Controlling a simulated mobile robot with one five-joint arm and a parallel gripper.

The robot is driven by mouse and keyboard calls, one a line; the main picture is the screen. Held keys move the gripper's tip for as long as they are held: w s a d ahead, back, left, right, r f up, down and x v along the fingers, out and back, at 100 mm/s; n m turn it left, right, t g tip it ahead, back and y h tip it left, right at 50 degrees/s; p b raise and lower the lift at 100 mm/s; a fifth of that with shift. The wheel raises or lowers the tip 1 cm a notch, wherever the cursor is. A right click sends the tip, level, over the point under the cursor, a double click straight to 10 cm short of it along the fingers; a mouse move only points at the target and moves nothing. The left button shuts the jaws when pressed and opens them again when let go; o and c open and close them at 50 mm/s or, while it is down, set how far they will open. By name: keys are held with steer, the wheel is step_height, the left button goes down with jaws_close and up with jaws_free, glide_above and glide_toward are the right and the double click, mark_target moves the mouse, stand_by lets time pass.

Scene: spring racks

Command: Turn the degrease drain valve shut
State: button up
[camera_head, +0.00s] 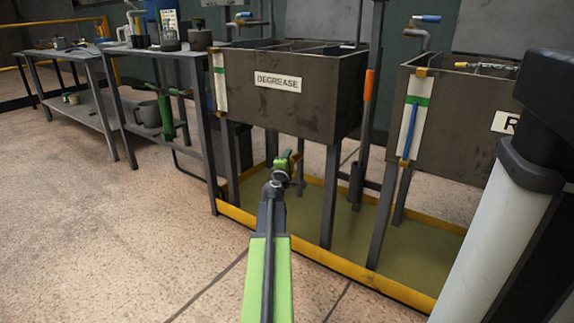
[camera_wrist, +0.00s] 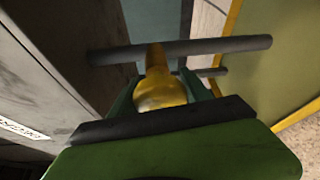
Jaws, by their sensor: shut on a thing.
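The degrease tank (camera_head: 292,100) is a dark, worn box with a white DEGREASE label, right of centre in the head view. Its drain valve (camera_head: 297,160) shows as a small brass-coloured bit below the tank, mostly hidden by my gripper (camera_head: 282,168). In the wrist view the brass-yellow valve body (camera_wrist: 160,92) sits in the middle, just ahead of my green gripper with its dark edge. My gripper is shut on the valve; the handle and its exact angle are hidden. A dark horizontal bar (camera_wrist: 215,46) crosses behind the brass part.
A yellow-edged drip tray (camera_head: 370,282) lies under the tanks, with grey rack legs standing in it. A second tank (camera_head: 450,115) stands to the right. Workbenches (camera_head: 160,52) with tools line the left. The speckled floor at the left is clear.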

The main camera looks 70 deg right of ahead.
steer(key=o, duration=1.3)
steer(key=s+a, duration=0.1)
steer(key=a, duration=1.1)
steer(key=shift+r+p, duration=0.4)
